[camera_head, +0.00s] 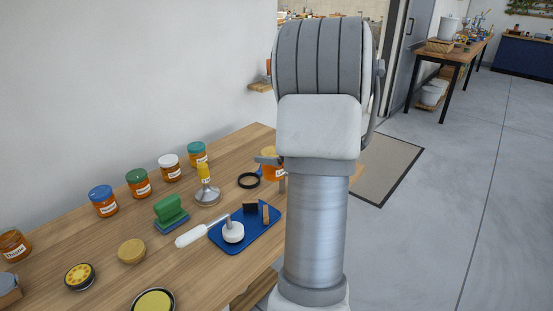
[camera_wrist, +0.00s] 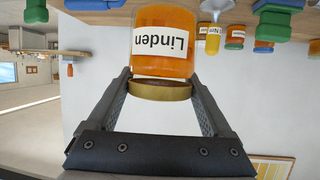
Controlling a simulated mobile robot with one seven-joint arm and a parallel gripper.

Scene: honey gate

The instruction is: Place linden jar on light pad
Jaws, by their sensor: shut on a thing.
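The linden jar (camera_wrist: 165,40) has amber contents, a white label reading "Linden" and a gold lid. It appears upside down in the wrist view. My gripper (camera_wrist: 160,84) is shut on it, with one finger on each side near the lid. In the head view the jar (camera_head: 270,172) shows at the far right end of the wooden table, partly hidden by my arm. I cannot tell whether its base touches the table. No thing is clearly marked as the light pad; a pale yellow round pad with a dark rim (camera_head: 153,302) lies at the front edge of the picture.
A row of lidded jars, including a blue-lidded one (camera_head: 103,200), stands along the wall side. A blue tray (camera_head: 262,229) with a white-handled tool, a green block (camera_head: 170,210), a yellow-topped stand (camera_head: 206,192), a black ring (camera_head: 249,180) and a tan disc (camera_head: 131,251) occupy the table.

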